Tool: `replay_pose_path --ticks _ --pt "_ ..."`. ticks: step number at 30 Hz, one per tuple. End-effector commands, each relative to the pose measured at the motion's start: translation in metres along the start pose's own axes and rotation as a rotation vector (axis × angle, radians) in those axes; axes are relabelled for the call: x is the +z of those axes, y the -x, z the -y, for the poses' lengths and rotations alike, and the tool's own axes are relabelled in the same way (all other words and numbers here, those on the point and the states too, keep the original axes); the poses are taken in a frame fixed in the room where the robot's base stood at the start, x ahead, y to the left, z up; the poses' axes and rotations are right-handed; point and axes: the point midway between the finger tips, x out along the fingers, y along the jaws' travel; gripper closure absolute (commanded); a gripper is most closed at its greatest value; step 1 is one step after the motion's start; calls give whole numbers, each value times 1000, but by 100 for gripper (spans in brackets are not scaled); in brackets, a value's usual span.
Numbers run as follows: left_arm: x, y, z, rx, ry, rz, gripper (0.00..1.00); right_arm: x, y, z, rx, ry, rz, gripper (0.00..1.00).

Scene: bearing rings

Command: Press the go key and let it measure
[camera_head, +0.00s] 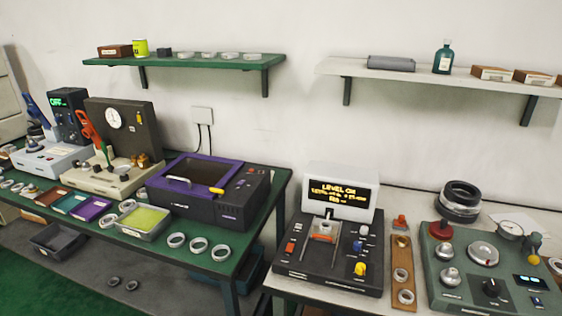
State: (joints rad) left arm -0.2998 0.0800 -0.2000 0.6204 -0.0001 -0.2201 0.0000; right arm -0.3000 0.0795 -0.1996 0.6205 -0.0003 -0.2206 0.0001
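A dark measuring machine (322,270) stands on the right-hand table with a lit display (338,193) whose top line reads "LEVEL OK"; the smaller line below is not legible. On its top are a red key (290,247), a blue key (357,246), a yellow knob or key (360,269) and a small pale one (364,229). I cannot read which is the go key. A metal fixture with an orange part (325,230) sits in its middle; I cannot tell whether a ring is in it. Neither of my grippers is in view.
A green instrument (460,285) with knobs and a gauge stands at right. A wooden strip with rings (402,272) lies between. A purple-lidded box (205,188), trays and loose rings (198,246) fill the green table. Shelves (185,62) hang above.

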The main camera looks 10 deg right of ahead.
Motion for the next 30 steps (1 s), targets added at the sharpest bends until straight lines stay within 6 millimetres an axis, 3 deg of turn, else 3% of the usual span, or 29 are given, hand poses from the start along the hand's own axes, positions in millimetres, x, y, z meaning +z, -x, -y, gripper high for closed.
replay_pose_path --ticks 1,3,30 --pt "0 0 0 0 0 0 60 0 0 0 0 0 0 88" --pt "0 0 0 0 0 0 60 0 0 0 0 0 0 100" --pt "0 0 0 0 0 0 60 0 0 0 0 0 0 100"
